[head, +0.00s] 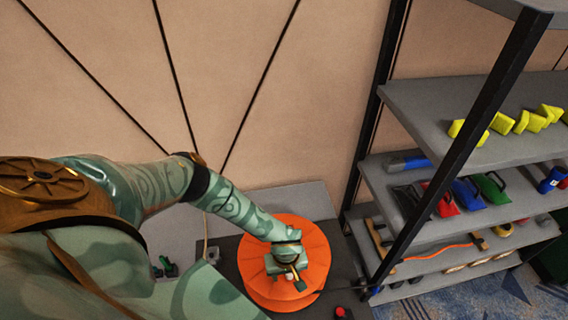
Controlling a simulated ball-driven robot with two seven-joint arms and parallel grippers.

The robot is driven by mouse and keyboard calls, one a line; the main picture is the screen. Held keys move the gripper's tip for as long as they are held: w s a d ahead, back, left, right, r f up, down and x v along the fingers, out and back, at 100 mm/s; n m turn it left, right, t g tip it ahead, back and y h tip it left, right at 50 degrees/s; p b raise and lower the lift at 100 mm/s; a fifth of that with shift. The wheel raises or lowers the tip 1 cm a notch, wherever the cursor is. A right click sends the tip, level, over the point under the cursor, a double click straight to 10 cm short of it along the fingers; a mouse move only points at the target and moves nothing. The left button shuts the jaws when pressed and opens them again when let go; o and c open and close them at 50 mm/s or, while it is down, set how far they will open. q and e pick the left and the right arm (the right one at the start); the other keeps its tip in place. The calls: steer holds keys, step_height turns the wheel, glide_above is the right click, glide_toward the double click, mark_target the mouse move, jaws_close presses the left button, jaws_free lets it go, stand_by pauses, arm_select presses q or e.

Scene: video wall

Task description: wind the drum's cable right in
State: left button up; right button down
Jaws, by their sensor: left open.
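The orange drum (316,252) lies flat, its round face up, on a dark surface near the bottom middle of the head view. My left gripper (290,281) is over the middle of the drum, its fingers apart. It hides the drum's centre, and I cannot tell whether it touches a handle there. My right gripper is not in view.
A shelf rack (440,100) with black posts stands close on the right, holding yellow blocks (501,124) and coloured packs. A panelled wall (270,90) is behind. Small dark green items (165,267) lie left of the drum.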

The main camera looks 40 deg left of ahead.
arm_select(q)
steer(key=shift+r+p, duration=3.5)
steer(key=shift+r, duration=0.1)
steer(key=shift+f, duration=0.1)
